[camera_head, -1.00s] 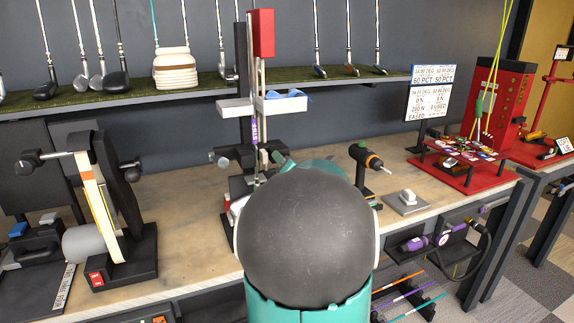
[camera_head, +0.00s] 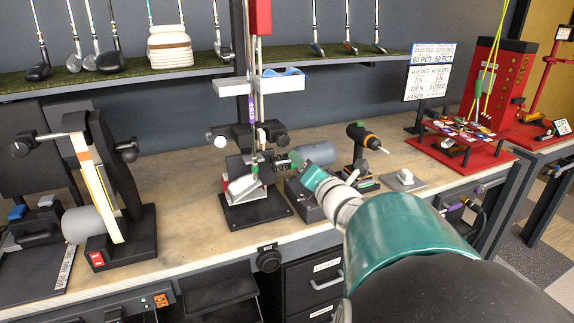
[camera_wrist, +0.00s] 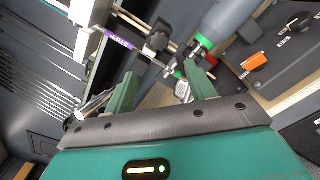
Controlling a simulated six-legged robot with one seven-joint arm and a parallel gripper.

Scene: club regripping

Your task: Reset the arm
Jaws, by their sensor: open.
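My gripper (camera_wrist: 163,93) is open in the wrist view, with its two green fingers apart and nothing seen held between them. In the head view my green and black arm reaches in from the lower right, and the gripper end (camera_head: 285,160) is beside the black club clamp stand (camera_head: 256,212) on the bench. A club shaft with a purple band (camera_head: 252,108) stands upright in that stand. The purple-banded shaft (camera_wrist: 120,40) also shows tilted in the wrist view, beyond the fingers. Whether the fingertips touch the stand cannot be told.
A belt sander (camera_head: 103,200) stands at the left of the bench. A drill-like tool (camera_head: 362,150) and a small grey plate (camera_head: 404,180) lie to the right. A shelf with clubs (camera_head: 120,80) runs behind. Bare bench (camera_head: 180,200) lies between sander and stand.

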